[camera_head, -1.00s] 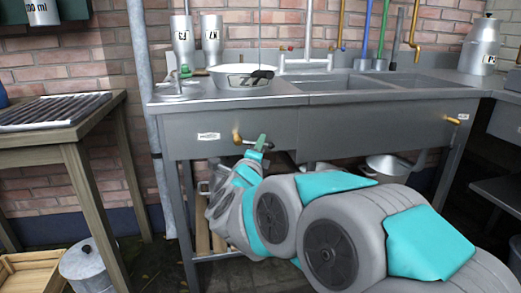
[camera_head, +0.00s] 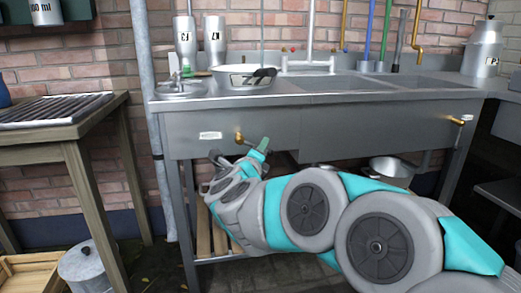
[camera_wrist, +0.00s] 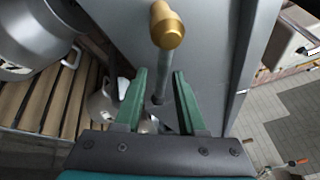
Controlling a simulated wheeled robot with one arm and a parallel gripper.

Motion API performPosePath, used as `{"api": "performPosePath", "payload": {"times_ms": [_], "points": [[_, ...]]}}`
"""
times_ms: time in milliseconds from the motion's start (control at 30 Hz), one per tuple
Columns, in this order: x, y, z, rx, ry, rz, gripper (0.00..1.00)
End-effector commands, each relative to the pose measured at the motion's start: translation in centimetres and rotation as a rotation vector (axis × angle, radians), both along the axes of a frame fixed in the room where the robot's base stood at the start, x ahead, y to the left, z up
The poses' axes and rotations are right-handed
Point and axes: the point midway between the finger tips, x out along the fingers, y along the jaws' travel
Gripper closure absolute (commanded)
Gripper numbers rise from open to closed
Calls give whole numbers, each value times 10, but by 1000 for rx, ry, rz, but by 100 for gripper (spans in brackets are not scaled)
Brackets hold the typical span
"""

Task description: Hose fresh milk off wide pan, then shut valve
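The wide pan (camera_head: 229,78) is a pale, shallow vessel with dark marks on its side, standing on the left part of the metal sink unit. Its inside is hardly visible, so I cannot tell whether milk is on it. A brass valve (camera_head: 239,136) with a grey lever sticks out of the sink's front panel below the pan. In the wrist view the brass knob (camera_wrist: 167,27) is ahead of my gripper (camera_wrist: 160,82), and the grey lever (camera_wrist: 162,88) lies between the green fingers. The fingers are apart, with gaps beside the lever. My gripper also shows at the valve (camera_head: 260,149).
A second brass valve (camera_head: 461,120) is on the panel's right end. Metal canisters (camera_head: 185,40) and a milk can (camera_head: 482,48) stand at the back. A wooden table (camera_head: 75,130) is at left. A lidded pot (camera_head: 391,170) sits beneath the sink.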

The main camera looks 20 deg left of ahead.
Motion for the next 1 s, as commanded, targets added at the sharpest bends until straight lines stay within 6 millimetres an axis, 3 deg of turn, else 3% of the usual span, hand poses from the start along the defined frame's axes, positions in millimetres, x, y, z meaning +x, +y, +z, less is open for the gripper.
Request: {"api": "performPosePath", "payload": {"times_ms": [367, 800, 1000], "points": [[-6, 0, 1, 1, -1, 2, 55], [-68, -7, 3, 2, -1, 2, 55], [-78, -8, 1, 0, 0, 2, 55]]}}
